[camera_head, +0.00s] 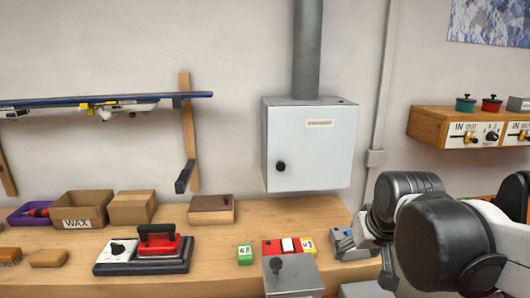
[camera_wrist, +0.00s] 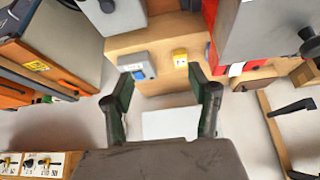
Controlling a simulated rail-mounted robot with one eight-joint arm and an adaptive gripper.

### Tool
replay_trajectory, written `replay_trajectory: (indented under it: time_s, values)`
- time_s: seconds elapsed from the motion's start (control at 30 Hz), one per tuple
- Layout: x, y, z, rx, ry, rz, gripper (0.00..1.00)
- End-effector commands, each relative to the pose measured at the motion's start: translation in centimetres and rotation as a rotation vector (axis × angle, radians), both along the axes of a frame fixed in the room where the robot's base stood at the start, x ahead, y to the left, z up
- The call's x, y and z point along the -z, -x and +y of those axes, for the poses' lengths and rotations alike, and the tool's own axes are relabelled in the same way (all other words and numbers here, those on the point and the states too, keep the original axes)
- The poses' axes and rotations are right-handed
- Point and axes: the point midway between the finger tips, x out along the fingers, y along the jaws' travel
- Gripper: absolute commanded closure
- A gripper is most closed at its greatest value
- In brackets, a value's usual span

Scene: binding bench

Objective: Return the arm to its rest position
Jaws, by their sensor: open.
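My arm (camera_head: 435,235) reaches in from the right of the head view, with its bulky dark joints in front of the bench's right end. My gripper (camera_wrist: 160,78) shows in the wrist view with its two dark fingers spread apart and nothing between them. Beyond the fingertips are a grey device with a blue part (camera_wrist: 137,68) and a yellow block (camera_wrist: 180,57) on the wooden bench. The gripper looks apart from both. In the head view the fingers are mostly hidden or hard to make out beside the arm.
A grey cabinet (camera_head: 309,145) hangs on the wall. A wooden control shelf (camera_head: 430,122) is at upper right.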

Motion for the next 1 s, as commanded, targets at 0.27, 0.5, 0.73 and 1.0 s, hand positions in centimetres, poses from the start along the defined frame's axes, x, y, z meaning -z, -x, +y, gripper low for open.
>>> replay_trajectory:
  time_s: [0.27, 0.5, 0.73, 1.0]
  values:
    - [0.8, 6.8, 0.1, 0.02, -0.003, -0.049, 0.44]
    - [2.2, 11.0, 0.0, 0.032, -0.006, -0.082, 0.44]
    - [2.8, 12.3, 0.0, 0.039, -0.008, -0.094, 0.44]
    - [2.8, 12.3, 0.0, 0.039, -0.008, -0.094, 0.44]
